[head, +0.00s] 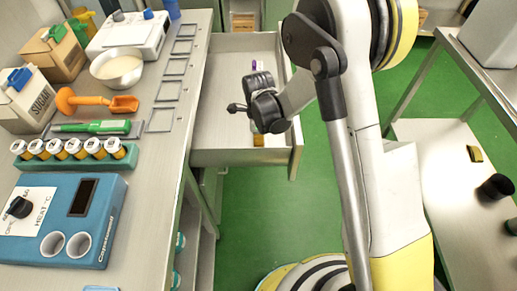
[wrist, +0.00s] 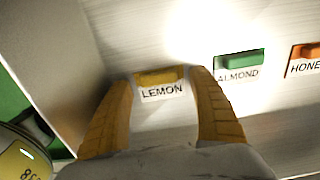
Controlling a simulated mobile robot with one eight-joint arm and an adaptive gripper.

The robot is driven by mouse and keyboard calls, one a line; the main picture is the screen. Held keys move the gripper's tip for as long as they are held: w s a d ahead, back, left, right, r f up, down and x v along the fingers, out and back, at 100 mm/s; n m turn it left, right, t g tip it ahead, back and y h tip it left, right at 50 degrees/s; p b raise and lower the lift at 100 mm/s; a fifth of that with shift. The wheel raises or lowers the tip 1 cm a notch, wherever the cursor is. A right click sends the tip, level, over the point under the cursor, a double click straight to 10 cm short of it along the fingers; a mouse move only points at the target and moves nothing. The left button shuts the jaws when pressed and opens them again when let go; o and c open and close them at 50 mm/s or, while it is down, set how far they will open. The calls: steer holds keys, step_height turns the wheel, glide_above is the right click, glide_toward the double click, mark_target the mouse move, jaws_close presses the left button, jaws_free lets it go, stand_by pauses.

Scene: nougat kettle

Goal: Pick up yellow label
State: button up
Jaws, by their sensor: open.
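The yellow label is a small tag with a yellow block on top and a white card reading LEMON, lying in the open drawer (head: 225,157). In the wrist view the yellow label (wrist: 160,77) sits between the two tan fingers of my gripper (wrist: 161,82). The fingers are spread, one on each side of it, with gaps visible; I cannot tell how far above it they are.
A green ALMOND label (wrist: 239,61) and an orange HONEY label (wrist: 305,53) lie to the right in the drawer. The drawer wall (wrist: 62,65) is close on the left. The worktop (head: 150,190) with the blue heater box (head: 62,225) is left of the drawer.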

steer(key=shift+f, duration=0.1)
steer(key=c, duration=1)
steer(key=shift+o, duration=0.2)
